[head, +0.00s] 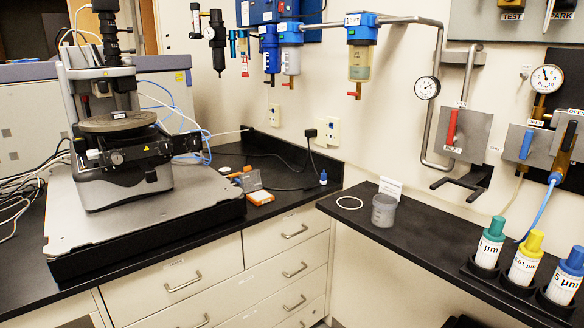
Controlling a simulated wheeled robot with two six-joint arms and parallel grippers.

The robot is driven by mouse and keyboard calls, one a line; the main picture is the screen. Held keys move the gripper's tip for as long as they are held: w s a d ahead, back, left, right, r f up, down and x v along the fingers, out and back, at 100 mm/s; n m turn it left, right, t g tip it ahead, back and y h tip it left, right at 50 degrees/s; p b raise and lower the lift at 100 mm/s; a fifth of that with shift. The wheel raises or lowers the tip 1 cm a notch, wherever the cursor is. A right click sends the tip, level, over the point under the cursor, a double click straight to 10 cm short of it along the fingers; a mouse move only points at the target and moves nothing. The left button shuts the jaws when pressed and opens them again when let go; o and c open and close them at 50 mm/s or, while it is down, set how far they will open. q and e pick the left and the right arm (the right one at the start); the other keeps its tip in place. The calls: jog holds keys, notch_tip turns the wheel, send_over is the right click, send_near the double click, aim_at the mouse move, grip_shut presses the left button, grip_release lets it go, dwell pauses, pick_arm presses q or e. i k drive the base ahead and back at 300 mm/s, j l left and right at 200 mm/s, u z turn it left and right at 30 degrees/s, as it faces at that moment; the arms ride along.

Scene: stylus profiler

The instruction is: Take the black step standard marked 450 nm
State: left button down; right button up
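I cannot make out a black step standard or a 450 nm marking at this distance. A small pale piece (119,115) lies on the round stage (105,123) of the stylus profiler at the left. On the bench right of the profiler, a small grey plate (247,181) stands tilted beside orange, flat case-like pieces (260,197). Small light and orange items (228,171) lie just behind them. Any markings on these are too small to read. Neither of my grippers is in view.
The profiler's base (150,215) fills the left bench. A grey cup (384,210), white ring (349,203) and white card (390,188) stand on the right bench, with capped bottles (523,261) in a black rack. A small blue-capped bottle (323,177) stands by the corner.

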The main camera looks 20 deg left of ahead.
aim_at(118, 115)
jog(key=u, duration=0.4)
jog(key=j+u, duration=0.15)
jog(key=u, duration=0.65)
jog(key=j+u, duration=0.15)
jog(key=u, duration=0.25)
jog(key=i+j, duration=0.1)
jog(key=j, duration=0.4)
